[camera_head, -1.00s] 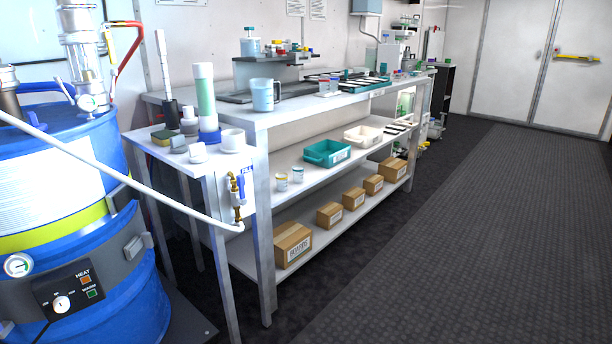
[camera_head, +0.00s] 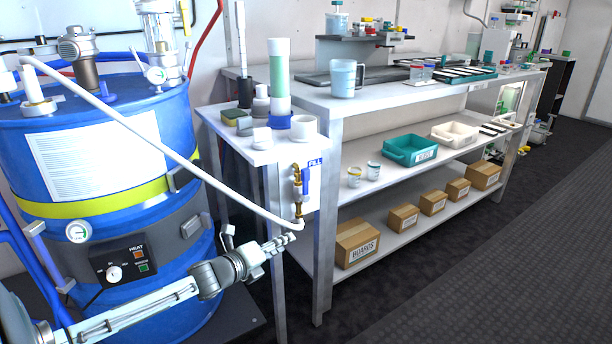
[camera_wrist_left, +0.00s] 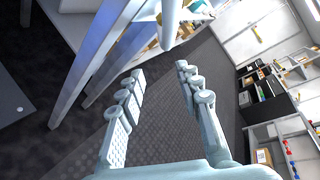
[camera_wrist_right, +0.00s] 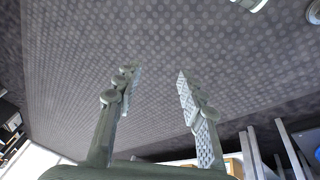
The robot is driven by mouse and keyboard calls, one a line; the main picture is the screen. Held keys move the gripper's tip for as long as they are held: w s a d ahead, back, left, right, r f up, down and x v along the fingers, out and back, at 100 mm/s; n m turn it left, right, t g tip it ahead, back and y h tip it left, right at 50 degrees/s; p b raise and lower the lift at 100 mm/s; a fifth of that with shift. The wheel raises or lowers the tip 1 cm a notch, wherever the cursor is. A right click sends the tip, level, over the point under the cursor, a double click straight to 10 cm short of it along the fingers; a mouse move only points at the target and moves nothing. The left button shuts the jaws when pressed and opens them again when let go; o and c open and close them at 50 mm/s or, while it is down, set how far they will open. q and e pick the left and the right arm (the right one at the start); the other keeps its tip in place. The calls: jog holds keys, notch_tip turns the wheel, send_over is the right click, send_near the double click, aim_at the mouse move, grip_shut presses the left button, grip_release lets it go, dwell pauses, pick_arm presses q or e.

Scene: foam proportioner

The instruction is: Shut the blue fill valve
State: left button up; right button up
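The fill valve (camera_head: 297,184) is a brass fitting on the front of the small side stand, beside a blue FILL label. Its blue handle (camera_head: 306,181) stands roughly upright, alongside the brass body. A white hose runs from the drum to the pipe end below the valve. My left gripper (camera_head: 277,243) is below and slightly left of the valve, apart from it. In the left wrist view its fingers (camera_wrist_left: 160,72) are spread with nothing between them; the valve handle cannot be made out there. My right gripper (camera_wrist_right: 157,74) is open and empty over dark floor, outside the head view.
A blue drum (camera_head: 190,130) with a heater box (camera_head: 126,262) stands at the left. The white hose (camera_head: 150,140) crosses above my left arm. The side stand (camera_head: 262,152) holds bottles and cups. A long workbench (camera_head: 395,98) extends right. The floor (camera_head: 490,270) at right is clear.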

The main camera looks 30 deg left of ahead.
pick_arm(q)
notch_tip(320, 180, up, 7)
jog(key=w+a+m+t+h, duration=0.1)
jog(key=w+a+m+h, duration=0.15)
jog(key=m, duration=0.35)
jog(key=m+t+h, duration=0.1)
jog(key=m+h, duration=0.3)
jog(key=m, duration=0.5)
send_near(302, 172)
jog(key=x, duration=1)
jog(key=shift+a+f, duration=0.1)
jog(key=shift+w+d+f, duration=0.1)
jog(key=shift+w+d, duration=0.15)
jog(key=shift+w, duration=0.3)
pick_arm(e)
jog(key=shift+s+f, duration=0.15)
jog(key=shift+s, duration=0.05)
pick_arm(q)
jog(key=c, duration=0.7)
grip_shut()
pick_arm(e)
jog(key=shift+d, duration=0.25)
